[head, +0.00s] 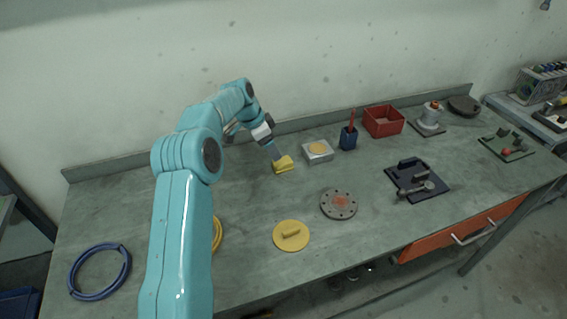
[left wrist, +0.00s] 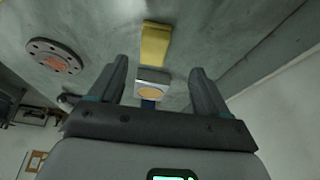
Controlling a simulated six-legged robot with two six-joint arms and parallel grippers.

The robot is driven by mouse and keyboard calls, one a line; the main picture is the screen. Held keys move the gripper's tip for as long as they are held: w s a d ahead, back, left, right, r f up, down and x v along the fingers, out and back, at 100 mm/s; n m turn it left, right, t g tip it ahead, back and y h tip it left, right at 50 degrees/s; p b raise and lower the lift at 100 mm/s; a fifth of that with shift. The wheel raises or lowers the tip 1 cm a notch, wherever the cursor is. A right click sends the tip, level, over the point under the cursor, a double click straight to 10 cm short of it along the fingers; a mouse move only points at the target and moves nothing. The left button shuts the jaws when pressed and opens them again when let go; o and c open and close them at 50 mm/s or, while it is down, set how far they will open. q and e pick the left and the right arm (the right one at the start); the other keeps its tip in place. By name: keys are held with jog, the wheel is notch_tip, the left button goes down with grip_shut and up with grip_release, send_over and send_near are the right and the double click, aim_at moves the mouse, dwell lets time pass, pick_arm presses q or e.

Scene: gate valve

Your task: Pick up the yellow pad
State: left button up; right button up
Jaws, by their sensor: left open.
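The yellow pad (head: 284,165) is a small block lying on the grey-green bench near the back. My left gripper (head: 275,154) is right by it, pointing down at an angle. In the left wrist view the pad (left wrist: 155,44) lies just past the fingertips, roughly in line with the gap between them. The fingers of my left gripper (left wrist: 159,68) are spread apart with nothing held. I cannot tell whether a finger touches the pad. My right gripper is not in view.
A grey box with a yellow disc (head: 318,151) stands right of the pad. A blue cup (head: 348,138) and red bin (head: 383,121) are farther right. A round flange (head: 339,204) and yellow disc with a handle (head: 291,236) lie in front. A blue hose (head: 99,271) lies at left.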

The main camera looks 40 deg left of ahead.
aim_at(281, 161)
pick_arm(q)
jog(key=shift+w+d+f, duration=0.1)
jog(key=shift+d+f, duration=0.1)
jog(key=shift+f, duration=0.95)
jog(key=p+x, duration=0.1)
jog(key=x, duration=0.1)
jog(key=d+p+x, duration=0.1)
jog(key=x, duration=0.2)
jog(key=shift+w+r, duration=0.15)
jog(key=shift+r, duration=0.05)
jog(key=shift+f, duration=0.2)
jog(key=shift+w+f, duration=0.15)
jog(key=c, duration=1.1)
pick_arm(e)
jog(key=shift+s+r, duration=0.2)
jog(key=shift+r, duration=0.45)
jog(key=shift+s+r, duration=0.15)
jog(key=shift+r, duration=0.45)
